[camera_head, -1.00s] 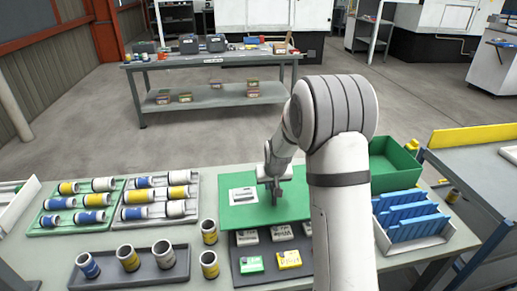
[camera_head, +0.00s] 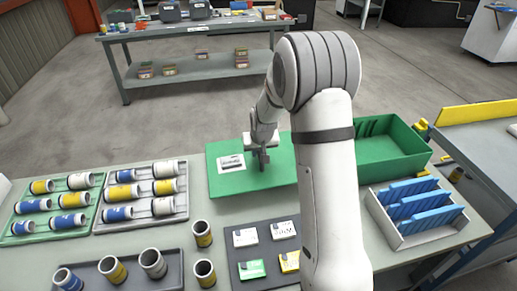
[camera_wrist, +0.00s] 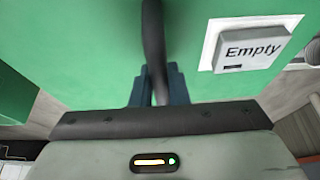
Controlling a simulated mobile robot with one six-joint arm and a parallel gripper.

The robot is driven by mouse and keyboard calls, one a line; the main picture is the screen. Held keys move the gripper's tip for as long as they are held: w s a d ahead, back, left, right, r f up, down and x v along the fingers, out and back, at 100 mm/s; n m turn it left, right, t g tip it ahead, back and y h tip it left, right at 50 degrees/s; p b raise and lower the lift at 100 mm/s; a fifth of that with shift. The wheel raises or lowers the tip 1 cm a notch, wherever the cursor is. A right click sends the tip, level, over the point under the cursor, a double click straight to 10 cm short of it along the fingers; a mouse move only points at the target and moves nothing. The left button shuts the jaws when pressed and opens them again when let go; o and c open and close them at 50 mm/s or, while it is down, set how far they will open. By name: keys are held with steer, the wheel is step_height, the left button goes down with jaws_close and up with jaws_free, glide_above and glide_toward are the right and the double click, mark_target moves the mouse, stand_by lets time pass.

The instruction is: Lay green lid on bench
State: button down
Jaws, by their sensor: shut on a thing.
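The green lid (camera_head: 222,181) is a flat green sheet with a white label, behind the dark tray of small boxes in the head view. My gripper (camera_head: 262,158) is above its middle. In the wrist view the lid (camera_wrist: 80,45) fills most of the picture, with an "Empty" tag beside a dark upright handle (camera_wrist: 153,45). My gripper (camera_wrist: 155,85) is shut on this handle. The grey-green bench (camera_head: 215,209) runs below and in front of the lid. I cannot tell how far the lid is above the bench. My arm hides the lid's right end.
A dark tray (camera_head: 237,220) with several small boxes is in front of the lid. An open green crate (camera_head: 405,160) and a bin of blue parts (camera_head: 413,239) stand at right. Cup trays (camera_head: 98,222) and loose cups (camera_head: 202,234) stand at left. Bare bench shows between them.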

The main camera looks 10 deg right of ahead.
step_height(320, 180, down, 6)
steer(key=b, duration=0.3)
steer(key=shift+d+r, duration=0.15)
steer(key=shift+r, duration=0.1)
steer(key=shift+f+b, duration=0.5)
steer(key=shift+b, duration=0.2)
steer(key=shift+s+r+b, duration=0.1)
steer(key=shift+b, duration=0.45)
stand_by(1.2)
steer(key=shift+f+b, duration=0.55)
steer(key=c, duration=1.3)
jaws_free()
